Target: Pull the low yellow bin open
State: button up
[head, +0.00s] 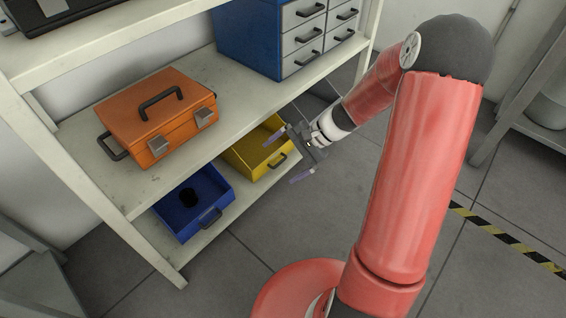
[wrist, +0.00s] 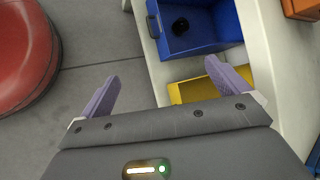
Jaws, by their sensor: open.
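The yellow bin (head: 242,160) sits on the lower shelf, to the right of a blue bin, with a dark handle (head: 277,161) on its front. My gripper (head: 278,164) is open, with its two purple fingers spread near the bin's front and overlapping it in the head view. Nothing is between the fingers. In the wrist view the yellow bin (wrist: 185,93) shows partly behind the gripper body and the finger at right; its handle is hidden there. The gripper (wrist: 161,70) shows open there too. I cannot tell whether a finger touches the bin.
The blue bin (head: 222,201) with its own handle stands beside the yellow one and holds a dark round object. An orange toolbox (head: 130,115) and a blue drawer cabinet (head: 245,38) stand on the shelf above. The floor (head: 300,228) in front is clear.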

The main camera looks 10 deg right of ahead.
jog(key=w+d+f+m+t+y+b, duration=0.1)
jog(key=w+d+f+m+t+y, duration=0.2)
jog(key=f, duration=0.4)
jog(key=w+f+m+t+y+b, duration=0.1)
jog(key=w+f+m+t, duration=0.1)
jog(key=w+f+m, duration=0.4)
jog(key=m+t+h+b, duration=0.2)
jog(key=m+t+h, duration=0.1)
jog(key=m+t, duration=0.65)
send_near(281, 163)
jog(key=shift+m+g, duration=0.35)
jog(key=shift+m, duration=0.1)
jog(key=x, duration=0.8)
jog(key=shift+w+d+r, duration=0.1)
jog(key=shift+w, duration=0.05)
jog(key=c, duration=1.4)
jog(key=shift+o, duration=0.2)
jog(key=p+v, duration=0.3)
jog(key=v, duration=2.2)
jog(key=shift+p, duration=0.35)
